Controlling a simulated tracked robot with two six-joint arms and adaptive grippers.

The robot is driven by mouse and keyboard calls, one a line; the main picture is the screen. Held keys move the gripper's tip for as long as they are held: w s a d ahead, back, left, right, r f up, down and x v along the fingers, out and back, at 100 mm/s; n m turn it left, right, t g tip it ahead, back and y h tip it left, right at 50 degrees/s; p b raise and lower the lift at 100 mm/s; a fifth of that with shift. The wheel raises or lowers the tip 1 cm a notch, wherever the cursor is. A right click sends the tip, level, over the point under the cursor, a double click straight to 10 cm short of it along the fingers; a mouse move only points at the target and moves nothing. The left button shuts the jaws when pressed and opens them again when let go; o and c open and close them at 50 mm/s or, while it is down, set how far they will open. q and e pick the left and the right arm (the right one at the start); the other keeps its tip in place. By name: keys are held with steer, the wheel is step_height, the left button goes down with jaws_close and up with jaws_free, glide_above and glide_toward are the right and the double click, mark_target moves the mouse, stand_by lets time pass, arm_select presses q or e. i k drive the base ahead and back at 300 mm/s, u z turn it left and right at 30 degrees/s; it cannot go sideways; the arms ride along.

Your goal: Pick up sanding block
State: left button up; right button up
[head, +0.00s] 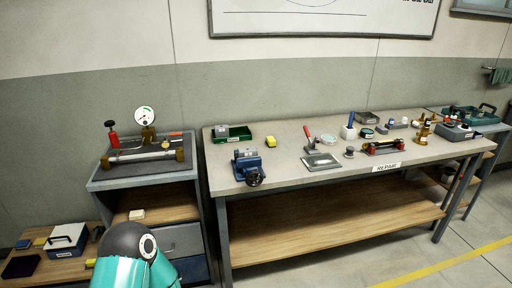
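I cannot tell for sure which thing is the sanding block. A small pale block (137,214) lies on the wooden shelf of the grey cabinet at the left. Neither is held or touched by anything of mine in view. Neither of my grippers shows; only a teal and dark grey part of my own arm is in view at the bottom left.
The green tray (233,134) and a blue vise (247,166) stand at the bench's left end. A test rig with a gauge (145,116) tops the cabinet. The bench's lower shelf (320,225) is clear.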

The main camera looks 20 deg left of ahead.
mark_target(270, 142)
steer(key=z, duration=0.15)
steer(key=i, duration=0.9)
steer(key=u, duration=0.05)
